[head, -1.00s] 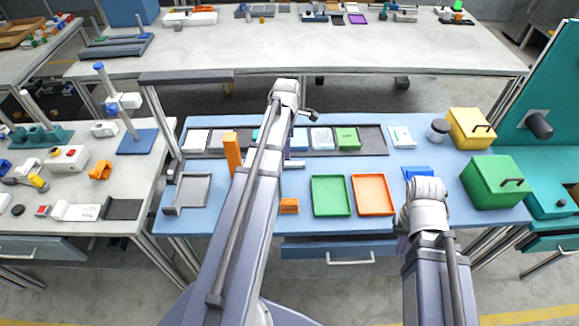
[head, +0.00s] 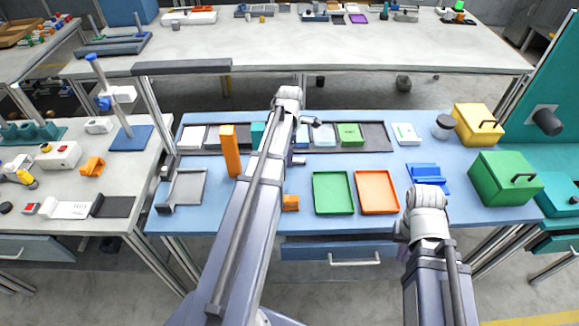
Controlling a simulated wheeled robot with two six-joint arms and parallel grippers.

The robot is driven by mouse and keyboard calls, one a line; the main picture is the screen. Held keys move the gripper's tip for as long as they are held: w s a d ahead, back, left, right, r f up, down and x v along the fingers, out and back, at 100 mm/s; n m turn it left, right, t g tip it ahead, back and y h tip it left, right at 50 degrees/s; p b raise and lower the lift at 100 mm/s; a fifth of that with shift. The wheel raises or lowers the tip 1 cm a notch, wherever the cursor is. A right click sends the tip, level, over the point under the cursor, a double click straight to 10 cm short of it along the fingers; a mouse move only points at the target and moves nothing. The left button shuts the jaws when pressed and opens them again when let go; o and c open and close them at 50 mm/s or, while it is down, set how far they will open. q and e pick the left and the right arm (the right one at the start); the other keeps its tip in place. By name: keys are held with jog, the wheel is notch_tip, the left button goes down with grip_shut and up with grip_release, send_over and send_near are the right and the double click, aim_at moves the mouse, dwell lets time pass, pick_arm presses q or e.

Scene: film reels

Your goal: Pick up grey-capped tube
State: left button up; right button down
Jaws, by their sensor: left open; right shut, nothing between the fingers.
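I cannot pick out a grey-capped tube for certain in the head view. My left gripper (head: 308,142) hangs over the long dark tray at the back of the blue table; it is open and small in the picture, with no object seen in it. My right gripper (head: 402,232) is mostly hidden behind its own wrist, near the table's front right; it is shut and empty. My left arm crosses the middle of the table and hides part of the dark tray.
The dark tray (head: 375,137) holds several coloured cards. A green tray (head: 333,193), an orange tray (head: 377,192) and an upright orange block (head: 231,152) stand on the table. At right are a dark-lidded jar (head: 443,127), a blue holder (head: 427,176), a yellow box (head: 475,124) and a green box (head: 503,178).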

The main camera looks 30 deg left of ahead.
pick_arm(q)
notch_tip(320, 180, down, 2)
jog(key=shift+b, duration=0.5)
jog(key=shift+r, duration=0.1)
grip_shut()
